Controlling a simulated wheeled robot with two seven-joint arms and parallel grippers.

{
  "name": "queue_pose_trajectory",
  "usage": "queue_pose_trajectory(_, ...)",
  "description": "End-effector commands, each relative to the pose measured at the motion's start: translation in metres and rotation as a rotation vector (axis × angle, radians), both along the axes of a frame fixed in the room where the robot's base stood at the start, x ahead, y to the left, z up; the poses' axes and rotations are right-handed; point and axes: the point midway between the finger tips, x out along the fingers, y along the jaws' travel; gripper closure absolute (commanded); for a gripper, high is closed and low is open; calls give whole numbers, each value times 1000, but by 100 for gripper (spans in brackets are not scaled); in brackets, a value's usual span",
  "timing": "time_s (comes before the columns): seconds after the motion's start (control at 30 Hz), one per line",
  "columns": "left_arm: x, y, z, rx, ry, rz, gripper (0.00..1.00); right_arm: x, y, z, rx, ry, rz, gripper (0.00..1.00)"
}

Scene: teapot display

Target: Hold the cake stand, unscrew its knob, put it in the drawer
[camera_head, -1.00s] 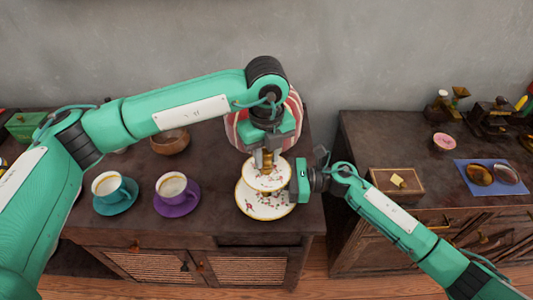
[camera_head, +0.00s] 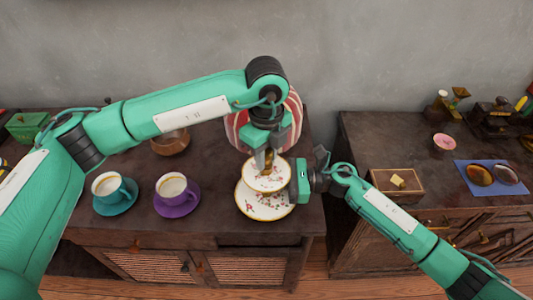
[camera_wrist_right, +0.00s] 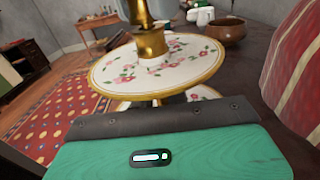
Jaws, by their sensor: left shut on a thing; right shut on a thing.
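The two-tier white floral cake stand (camera_head: 265,206) with gold rims stands upright near the right end of the left cabinet top. Its small upper tier (camera_wrist_right: 160,69) shows in the right wrist view, with a gold knob (camera_wrist_right: 150,42) above its centre. My left gripper (camera_head: 266,157) points down from above the stand and is shut on the knob, which its fingers largely hide in the head view. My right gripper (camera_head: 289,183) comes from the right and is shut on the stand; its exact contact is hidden. A dark gap (camera_head: 258,241) shows in the cabinet's front edge; I cannot tell whether it is the drawer.
A teal cup (camera_head: 109,186) and a purple cup (camera_head: 173,188) stand on saucers left of the stand. A brown bowl (camera_head: 170,144) sits behind them. A red-and-white striped object (camera_head: 236,128) is close behind the stand. A wooden box (camera_head: 397,186) is on the right cabinet.

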Motion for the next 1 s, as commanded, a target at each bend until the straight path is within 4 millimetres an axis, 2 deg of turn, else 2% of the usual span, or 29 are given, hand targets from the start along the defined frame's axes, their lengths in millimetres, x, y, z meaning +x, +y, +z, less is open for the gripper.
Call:
queue_pose_trajectory(0.6, 0, 0, 20, 1, -1, -1, 100, 0, 0, 0, 0, 0, -1, 100)
queue_pose_trajectory(1.0, 0, 0, 23, 0, 0, -1, 100, 0, 0, 0, 0, 0, -1, 100)
